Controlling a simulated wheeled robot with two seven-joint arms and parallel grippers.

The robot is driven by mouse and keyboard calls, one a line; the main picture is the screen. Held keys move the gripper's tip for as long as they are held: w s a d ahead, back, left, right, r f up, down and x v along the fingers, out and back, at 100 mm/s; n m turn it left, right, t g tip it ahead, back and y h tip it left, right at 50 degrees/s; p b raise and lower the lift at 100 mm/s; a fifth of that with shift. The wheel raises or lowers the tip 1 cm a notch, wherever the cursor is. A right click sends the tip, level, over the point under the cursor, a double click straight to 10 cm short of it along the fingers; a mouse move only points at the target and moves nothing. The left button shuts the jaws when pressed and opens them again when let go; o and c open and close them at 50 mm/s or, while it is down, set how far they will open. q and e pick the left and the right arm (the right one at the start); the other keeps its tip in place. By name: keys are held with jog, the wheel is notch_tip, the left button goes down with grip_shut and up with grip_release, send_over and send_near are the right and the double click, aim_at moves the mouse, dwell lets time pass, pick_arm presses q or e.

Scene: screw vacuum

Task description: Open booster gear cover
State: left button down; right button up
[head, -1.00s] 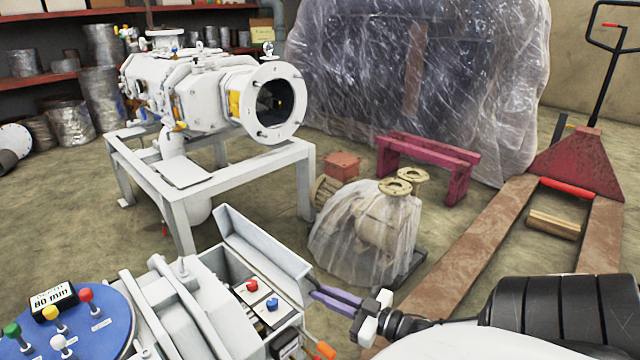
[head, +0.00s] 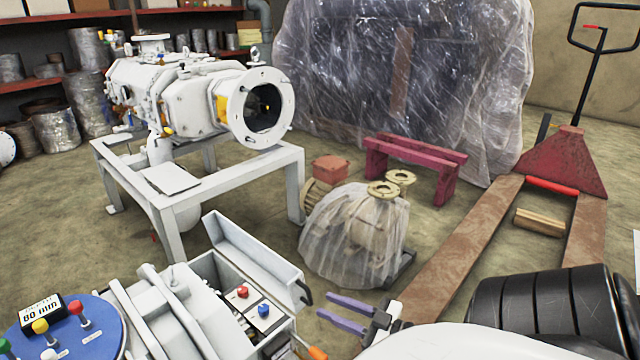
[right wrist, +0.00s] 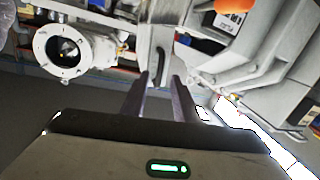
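The gear cover (head: 255,258) is a grey lid with a dark handle at its right end. It stands raised and tilted on the far side of a grey box (head: 282,327) in the head view. A red button (head: 243,292) and a blue button (head: 263,310) show inside the open box. My right gripper (head: 325,307), with purple fingers, is open and empty, just right of the cover's handle end, with a visible gap to it. Its parted fingers also show in the right wrist view (right wrist: 160,77). My left gripper is not in view.
A blue round panel (head: 75,330) with coloured knobs is left of the box. A plastic-wrapped pump (head: 350,240) stands behind my right gripper. A white machine (head: 185,95) on a frame (head: 225,170) stands behind. A pallet truck (head: 470,245) is at the right.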

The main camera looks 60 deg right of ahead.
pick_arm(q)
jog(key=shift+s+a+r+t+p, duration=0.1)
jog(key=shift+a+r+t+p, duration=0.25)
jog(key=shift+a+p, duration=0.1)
pick_arm(e)
jog(key=s, duration=0.5)
jog(key=shift+s+d+r, duration=0.1)
jog(key=shift+s+r, duration=0.05)
jog(key=shift+s, duration=0.15)
